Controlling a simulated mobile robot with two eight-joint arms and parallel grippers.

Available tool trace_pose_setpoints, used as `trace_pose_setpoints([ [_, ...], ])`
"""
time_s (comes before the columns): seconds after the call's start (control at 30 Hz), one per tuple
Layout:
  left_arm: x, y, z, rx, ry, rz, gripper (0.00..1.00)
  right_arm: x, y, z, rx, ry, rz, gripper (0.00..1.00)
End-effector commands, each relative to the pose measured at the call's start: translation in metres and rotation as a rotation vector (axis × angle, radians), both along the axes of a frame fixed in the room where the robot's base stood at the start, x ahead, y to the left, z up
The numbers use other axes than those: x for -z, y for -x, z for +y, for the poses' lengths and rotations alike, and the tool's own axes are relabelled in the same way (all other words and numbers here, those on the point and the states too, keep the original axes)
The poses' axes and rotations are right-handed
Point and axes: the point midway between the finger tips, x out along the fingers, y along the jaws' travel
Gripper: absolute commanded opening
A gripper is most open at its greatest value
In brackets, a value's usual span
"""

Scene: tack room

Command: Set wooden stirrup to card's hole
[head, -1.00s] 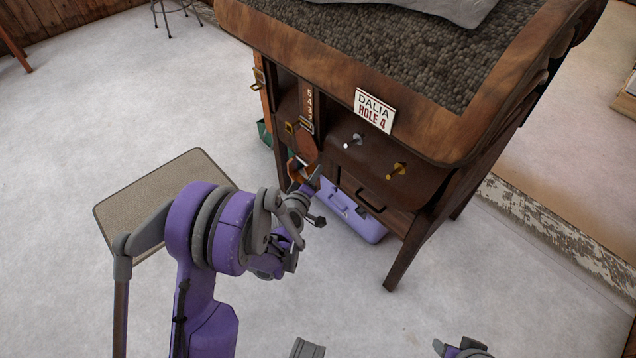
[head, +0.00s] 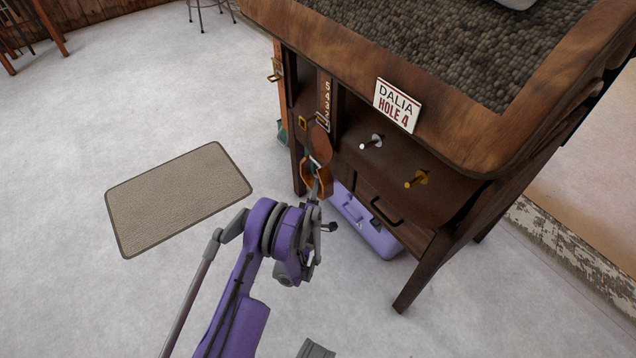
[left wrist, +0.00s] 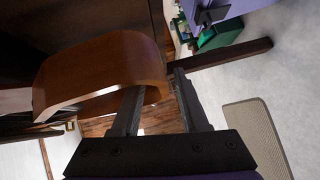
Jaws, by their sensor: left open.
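The wooden stirrup (head: 307,184) is orange-brown and hangs at the front left of the wooden stand, below a brown leather strap (head: 320,145). The strap has a buckle (head: 322,121) beside a strip numbered 5, 4, 3, 2 (head: 326,94). The card (head: 397,106) reads "DALIA HOLE 4". My left gripper (head: 315,193) is open at the stirrup. In the left wrist view its fingertips (left wrist: 158,82) lie on either side of one stirrup (left wrist: 100,72) limb, with no clear grip.
A silver peg (head: 371,141) and a brass peg (head: 417,179) stick out of the stand's front (head: 385,160). A purple case (head: 366,225) lies beneath it. A beige mat (head: 178,198) lies on the open pale floor to the left.

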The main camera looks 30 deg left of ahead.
Motion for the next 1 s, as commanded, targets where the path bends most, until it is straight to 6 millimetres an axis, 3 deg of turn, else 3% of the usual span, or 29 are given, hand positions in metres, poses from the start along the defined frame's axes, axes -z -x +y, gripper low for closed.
trace_pose_setpoints([
  [0.23, 0.006, -0.033, 0.013, 0.001, -0.001, 0.000, 0.44, 0.006, -0.001, 0.000, 0.000, 0.000, -0.001, 0.50],
  [0.63, 0.006, -0.041, 0.017, 0.002, 0.000, 0.000, 0.44, 0.007, -0.001, 0.000, 0.000, 0.000, -0.001, 0.50],
  [0.9, 0.006, -0.041, 0.017, 0.002, -0.001, 0.001, 0.00, 0.007, -0.001, 0.000, 0.000, 0.000, -0.001, 0.50],
  [1.0, 0.006, -0.041, 0.017, 0.002, -0.001, 0.001, 0.00, 0.007, -0.001, 0.000, 0.000, 0.000, -0.001, 0.50],
])
